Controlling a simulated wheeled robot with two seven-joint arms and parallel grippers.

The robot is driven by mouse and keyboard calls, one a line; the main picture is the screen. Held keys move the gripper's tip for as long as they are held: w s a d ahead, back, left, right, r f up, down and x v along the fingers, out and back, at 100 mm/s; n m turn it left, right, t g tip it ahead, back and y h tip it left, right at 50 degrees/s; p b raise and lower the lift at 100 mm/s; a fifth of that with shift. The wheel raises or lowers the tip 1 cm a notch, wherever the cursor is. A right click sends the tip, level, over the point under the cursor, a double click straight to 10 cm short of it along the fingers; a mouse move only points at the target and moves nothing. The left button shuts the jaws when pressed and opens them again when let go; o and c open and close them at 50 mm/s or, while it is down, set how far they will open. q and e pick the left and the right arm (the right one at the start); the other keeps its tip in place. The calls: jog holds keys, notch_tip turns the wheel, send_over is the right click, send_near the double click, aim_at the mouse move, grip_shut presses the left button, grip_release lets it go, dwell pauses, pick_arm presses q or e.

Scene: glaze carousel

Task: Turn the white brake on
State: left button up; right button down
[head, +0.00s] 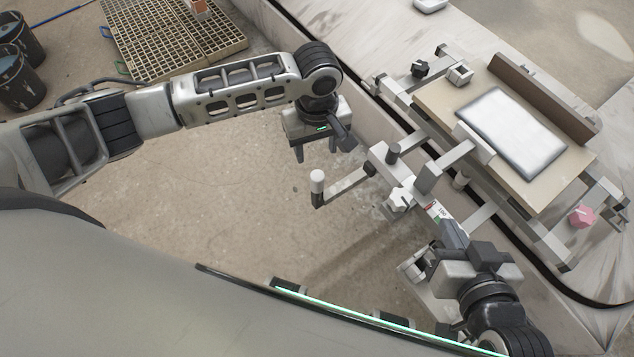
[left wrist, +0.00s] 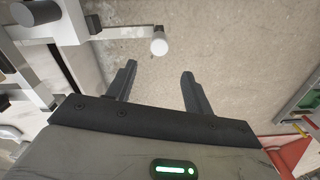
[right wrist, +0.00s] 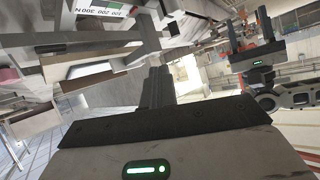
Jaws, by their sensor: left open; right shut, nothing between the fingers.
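A white lobed knob (head: 400,198) sits on the near side of the metal frame, beside a crank arm with an upright white handle (head: 317,182). The handle also shows in the left wrist view (left wrist: 159,46), beyond the fingertips. I cannot tell for sure which white part is the brake. My left gripper (head: 316,150) is open and empty, above the floor behind the crank. Its fingers also show in the left wrist view (left wrist: 158,72). My right gripper (head: 452,232) is shut and empty, beside the frame near a marked scale (head: 439,212). Its closed fingers show in the right wrist view (right wrist: 157,86).
The frame carries a board (head: 435,99) with a pale slab (head: 512,132). A black knob (head: 420,68), a white block-like knob (head: 460,74) and a pink knob (head: 582,216) are on it. A floor grating (head: 170,40) and buckets (head: 20,80) stand far left. Open floor lies below my left arm.

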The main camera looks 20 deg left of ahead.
aim_at(317, 175)
pick_arm(q)
notch_tip(317, 175, down, 13)
jog(key=b, duration=0.4)
jog(key=shift+d+f, duration=0.1)
jog(key=shift+f, duration=0.1)
jog(key=shift+f+b, duration=0.3)
jog(key=shift+f, duration=0.2)
pick_arm(e)
notch_tip(317, 175, down, 9)
jog(key=a+g, duration=0.2)
jog(key=shift+w+y, duration=0.35)
jog(key=shift+y, duration=0.05)
jog(key=shift+r, duration=0.1)
